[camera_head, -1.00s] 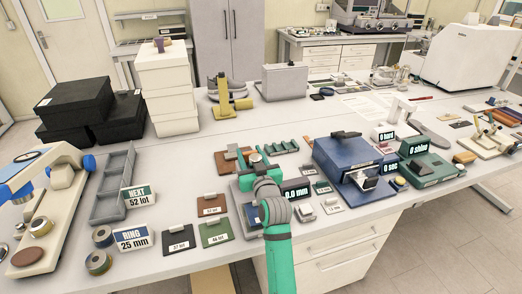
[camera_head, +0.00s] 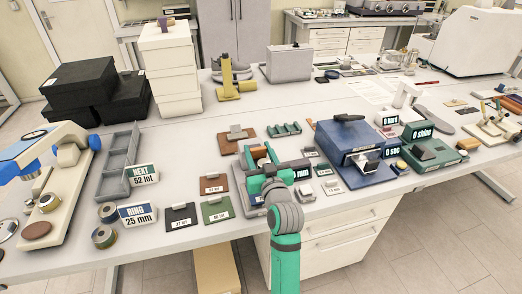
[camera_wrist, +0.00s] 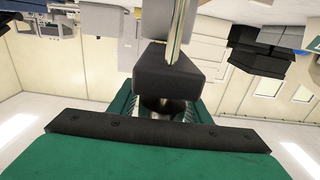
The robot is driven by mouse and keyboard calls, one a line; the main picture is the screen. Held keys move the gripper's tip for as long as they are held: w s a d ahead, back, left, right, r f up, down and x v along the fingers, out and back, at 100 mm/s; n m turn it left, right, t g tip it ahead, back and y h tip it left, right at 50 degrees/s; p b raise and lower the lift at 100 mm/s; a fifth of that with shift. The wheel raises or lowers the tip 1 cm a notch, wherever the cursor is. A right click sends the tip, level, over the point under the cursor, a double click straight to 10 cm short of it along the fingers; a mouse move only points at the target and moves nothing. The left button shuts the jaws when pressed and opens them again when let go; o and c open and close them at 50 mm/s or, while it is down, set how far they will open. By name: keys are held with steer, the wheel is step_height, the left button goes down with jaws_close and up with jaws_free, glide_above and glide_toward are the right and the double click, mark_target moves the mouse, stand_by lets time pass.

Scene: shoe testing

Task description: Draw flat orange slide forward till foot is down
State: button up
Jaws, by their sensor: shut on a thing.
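The orange slide (camera_head: 259,154) shows as a small patch between the green fingers of my gripper (camera_head: 260,157) in the head view. It belongs with the grey gauge (camera_head: 246,198) whose display (camera_head: 303,172) reads "mm", its number covered by my arm. My gripper is shut on the slide, above the gauge. The gauge's foot is hidden behind my gripper and arm. In the wrist view, a dark block (camera_wrist: 170,78) and an upright metal strip (camera_wrist: 181,30) fill the middle, and no orange shows there.
A blue tester (camera_head: 350,150) stands close to the right of the gauge. Brown, black and green sample plates (camera_head: 216,209) lie to its left, and a small green rack (camera_head: 285,129) lies behind. A yellow stand (camera_head: 228,80) is farther back.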

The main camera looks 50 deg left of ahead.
steer(key=o, duration=1.5)
steer(key=v, duration=1.1)
